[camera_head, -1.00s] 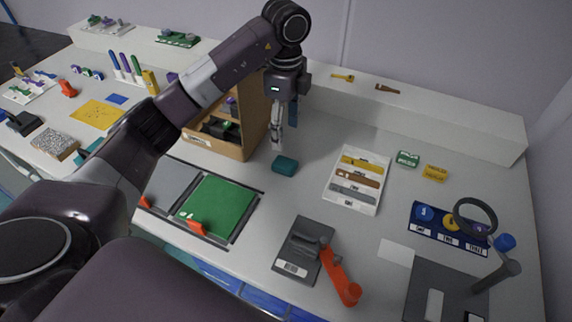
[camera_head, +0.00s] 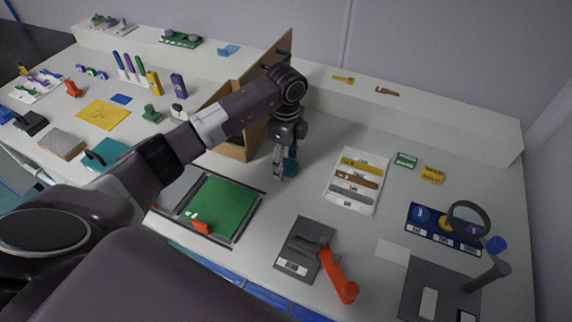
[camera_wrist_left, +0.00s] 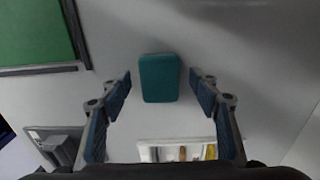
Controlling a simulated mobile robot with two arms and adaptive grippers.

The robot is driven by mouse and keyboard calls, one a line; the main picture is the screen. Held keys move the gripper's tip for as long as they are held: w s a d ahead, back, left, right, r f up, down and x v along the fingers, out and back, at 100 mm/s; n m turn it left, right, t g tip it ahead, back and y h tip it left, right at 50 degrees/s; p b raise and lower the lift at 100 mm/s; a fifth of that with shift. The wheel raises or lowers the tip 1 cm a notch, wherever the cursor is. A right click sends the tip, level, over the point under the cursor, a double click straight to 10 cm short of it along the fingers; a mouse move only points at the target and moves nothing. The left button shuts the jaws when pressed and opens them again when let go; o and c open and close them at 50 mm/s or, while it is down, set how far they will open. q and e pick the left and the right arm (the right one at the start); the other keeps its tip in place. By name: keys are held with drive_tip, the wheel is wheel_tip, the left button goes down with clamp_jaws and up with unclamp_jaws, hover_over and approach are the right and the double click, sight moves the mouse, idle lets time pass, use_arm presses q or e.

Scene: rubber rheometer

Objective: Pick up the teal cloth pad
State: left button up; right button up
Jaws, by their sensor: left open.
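The teal cloth pad (camera_head: 291,167) lies on the grey table, just in front of the wooden box. In the head view my left gripper (camera_head: 284,170) is low over it and partly hides it. In the left wrist view the pad (camera_wrist_left: 160,78) is a rounded teal block between and a little beyond the fingertips of my left gripper (camera_wrist_left: 160,84). The fingers are apart, with a gap on each side of the pad. My right gripper is not in view.
The open wooden box (camera_head: 232,150) stands left of the gripper. A green mat (camera_head: 222,205) lies in front, and a grey device with a red lever (camera_head: 338,278) is nearer. A white card with several tools (camera_head: 356,181) lies to the right.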

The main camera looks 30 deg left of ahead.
use_arm(q)
drive_tip(key=shift+c, duration=0.7)
drive_tip(key=c, duration=0.9)
drive_tip(key=shift+r, duration=0.1)
wheel_tip(320, 180, up, 11)
drive_tip(key=b, duration=0.2)
wheel_tip(320, 180, up, 9)
drive_tip(key=p, duration=0.1)
hover_over(286, 163)
drive_tip(key=shift+s+d, duration=0.1)
